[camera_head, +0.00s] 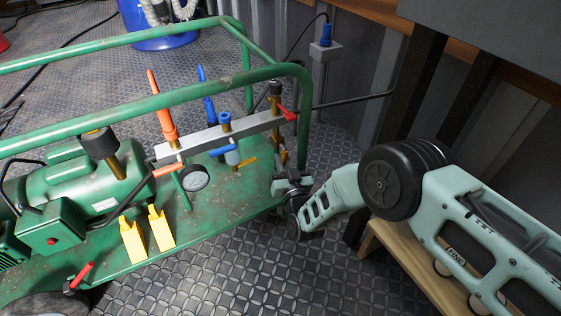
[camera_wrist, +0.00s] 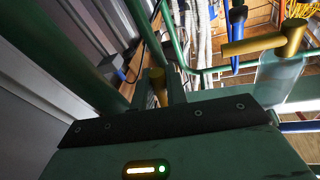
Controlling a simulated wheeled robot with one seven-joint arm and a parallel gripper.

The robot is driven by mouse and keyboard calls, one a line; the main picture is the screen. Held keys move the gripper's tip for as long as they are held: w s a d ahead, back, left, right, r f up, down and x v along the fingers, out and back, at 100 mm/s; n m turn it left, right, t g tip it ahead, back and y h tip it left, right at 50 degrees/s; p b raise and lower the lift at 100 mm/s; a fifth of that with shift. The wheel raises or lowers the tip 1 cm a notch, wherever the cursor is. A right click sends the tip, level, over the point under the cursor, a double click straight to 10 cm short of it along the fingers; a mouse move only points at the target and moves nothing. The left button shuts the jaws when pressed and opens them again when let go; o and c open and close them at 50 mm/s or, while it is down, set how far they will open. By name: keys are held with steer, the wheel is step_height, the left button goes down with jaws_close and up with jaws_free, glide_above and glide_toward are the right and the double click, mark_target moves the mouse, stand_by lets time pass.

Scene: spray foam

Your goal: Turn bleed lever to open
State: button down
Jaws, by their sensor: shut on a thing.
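My gripper (camera_head: 279,178) is beside the right end of the green compressor frame, below the right end of the manifold bar. In the wrist view its fingers (camera_wrist: 160,88) are close together around a narrow brass-coloured piece (camera_wrist: 158,98); its lower part is hidden by my gripper body. In the head view a brass-coloured fitting (camera_head: 281,154) shows just above my gripper. I cannot tell for sure which part is the bleed lever. A yellow lever (camera_head: 247,162) sits left of my gripper; the wrist view shows a yellow lever (camera_wrist: 265,42) beside a clear cup (camera_wrist: 282,76), clear of my fingers.
The grey manifold bar (camera_head: 215,137) carries a red handle (camera_head: 288,114), an orange lever (camera_head: 167,170) and a gauge (camera_head: 195,177). Green frame tubes (camera_head: 303,110) stand close around my gripper. A wooden stand (camera_head: 415,265) is under my arm. Patterned floor (camera_head: 245,270) is clear in front.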

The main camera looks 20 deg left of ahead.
steer(key=shift+w+d+f+n+y, duration=0.1)
steer(key=shift+w+d+n+y, duration=0.05)
steer(key=shift+n, duration=0.4)
steer(key=shift+w+d+n+y, duration=0.1)
steer(key=shift+n+y, duration=0.05)
steer(key=shift+n, duration=0.4)
steer(key=c, duration=1.4)
jaws_free()
steer(key=shift+c, duration=0.2)
steer(key=shift+w+d, duration=0.1)
